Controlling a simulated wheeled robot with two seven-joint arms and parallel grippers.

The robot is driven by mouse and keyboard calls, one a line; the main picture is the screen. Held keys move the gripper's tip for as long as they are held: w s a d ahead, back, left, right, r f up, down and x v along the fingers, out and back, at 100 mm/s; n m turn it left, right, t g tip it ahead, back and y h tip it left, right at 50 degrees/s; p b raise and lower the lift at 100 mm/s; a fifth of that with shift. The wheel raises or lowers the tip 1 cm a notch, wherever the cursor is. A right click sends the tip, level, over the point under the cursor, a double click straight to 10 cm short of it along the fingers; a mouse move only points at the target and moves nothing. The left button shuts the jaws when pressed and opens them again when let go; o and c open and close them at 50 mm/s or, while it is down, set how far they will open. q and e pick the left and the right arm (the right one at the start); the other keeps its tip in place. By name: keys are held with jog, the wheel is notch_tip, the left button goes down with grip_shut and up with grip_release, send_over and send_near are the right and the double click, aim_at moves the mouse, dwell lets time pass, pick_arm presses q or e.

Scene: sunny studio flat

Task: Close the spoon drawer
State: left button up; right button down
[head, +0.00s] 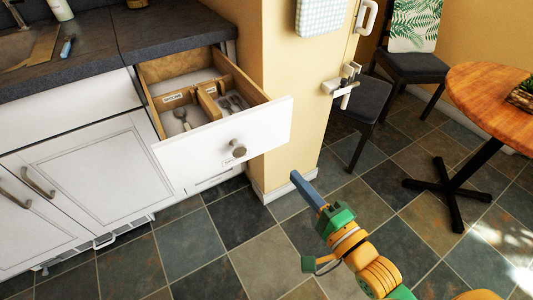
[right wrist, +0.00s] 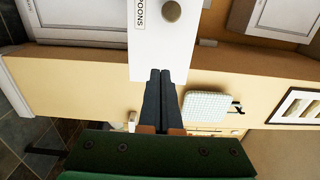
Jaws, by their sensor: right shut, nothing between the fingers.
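The spoon drawer (head: 270,127) is pulled out from under the dark counter, with its white front, round knob and wooden dividers in view. Spoons lie in its compartments. In the right wrist view the drawer front (right wrist: 150,50) carries a label reading "SPOONS" beside the knob (right wrist: 172,11). My right gripper (head: 295,175) is shut and empty, below and right of the drawer front in the head view. In the right wrist view its fingertips (right wrist: 160,72) overlap the near edge of the front; I cannot tell whether they touch it. My left gripper is not in view.
White cabinets (head: 80,175) with bar handles stand left of the drawer. A yellow wall end (head: 290,80) is right behind it. A chair (head: 360,100) and a round wooden table (head: 490,100) stand at right. The tiled floor before the drawer is clear.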

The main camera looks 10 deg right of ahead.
aim_at(261, 135)
jog(key=x, duration=1.3)
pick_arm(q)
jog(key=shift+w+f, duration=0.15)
pick_arm(e)
jog(key=shift+w, duration=0.1)
